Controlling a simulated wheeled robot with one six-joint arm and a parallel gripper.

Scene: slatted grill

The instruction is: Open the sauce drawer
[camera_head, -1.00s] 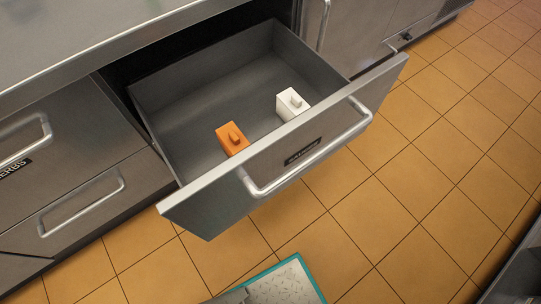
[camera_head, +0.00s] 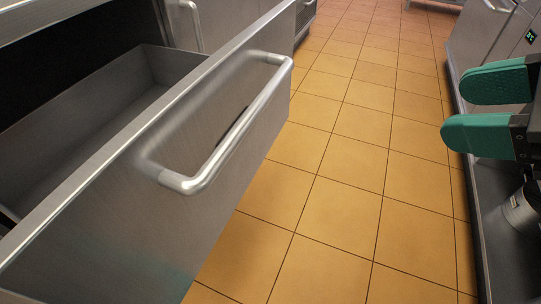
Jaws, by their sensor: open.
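A grey metal drawer (camera_head: 105,232) stands pulled out at the left, its open inside showing behind the front panel. Its silver bar handle (camera_head: 243,127) runs along the front. A dark label behind the handle is mostly hidden, so I cannot read its name. My gripper (camera_head: 456,111) is at the right edge, with two teal fingers spread apart and nothing between them. It is well to the right of the handle, not touching it.
The tan tiled floor (camera_head: 335,195) is clear between the drawer and my gripper. Another cabinet handle (camera_head: 197,25) is behind the drawer at top left. Steel cabinets (camera_head: 478,38) stand at the far right.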

